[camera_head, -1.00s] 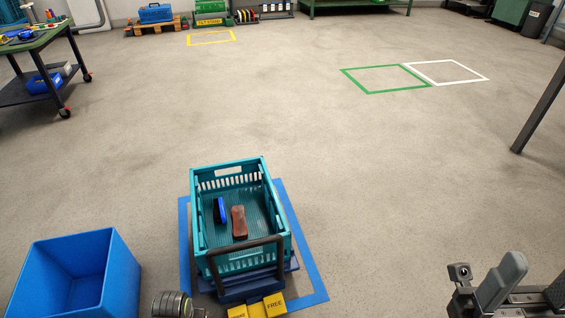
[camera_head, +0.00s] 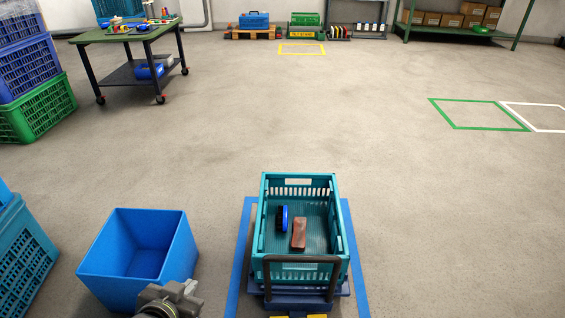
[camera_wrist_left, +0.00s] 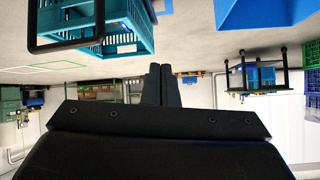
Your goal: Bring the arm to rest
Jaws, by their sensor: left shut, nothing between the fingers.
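My left gripper (camera_head: 170,301) shows at the bottom edge of the head view, in front of the blue bin, and only partly. In the left wrist view its two dark fingers (camera_wrist_left: 160,72) are together with nothing between them. That view is upside down, with the teal crate (camera_wrist_left: 95,25) at its upper left, apart from the fingers. My right gripper is in neither view now.
The teal crate (camera_head: 262,225) stands on a blue trolley inside a blue floor outline, holding a blue-black item (camera_head: 282,218) and a reddish-brown block (camera_head: 299,234). A blue bin (camera_head: 185,255) stands left of it. The green-topped table (camera_head: 115,36) is farther back. Mid-floor is clear.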

